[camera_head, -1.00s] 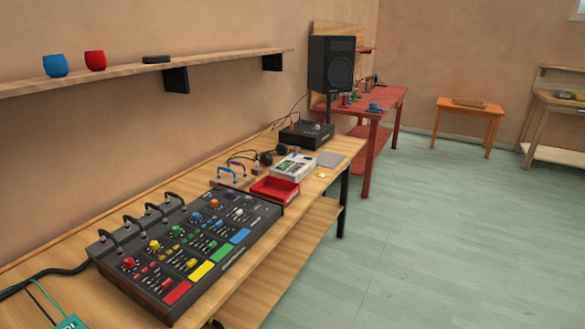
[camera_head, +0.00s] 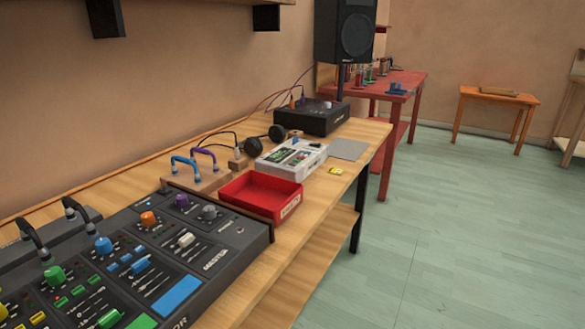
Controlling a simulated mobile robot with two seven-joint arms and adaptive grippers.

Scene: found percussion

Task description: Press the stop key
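No key marked stop can be made out at this distance. A white device (camera_head: 277,166) with a dark panel and small controls lies on the wooden bench, past the red tray; its keys are too small to tell apart. A large dark mixer (camera_head: 226,256) with coloured knobs, sliders and pads fills the lower left. A black box (camera_head: 318,121) with cables stands farther back on the bench. Neither of my grippers is in view.
A red tray (camera_head: 236,198) sits between mixer and white device. Headphones (camera_head: 277,133), a grey pad (camera_head: 349,149) and a small yellow item (camera_head: 336,170) lie nearby. A speaker (camera_head: 343,34) stands behind. The green floor (camera_head: 450,240) right of the bench is clear.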

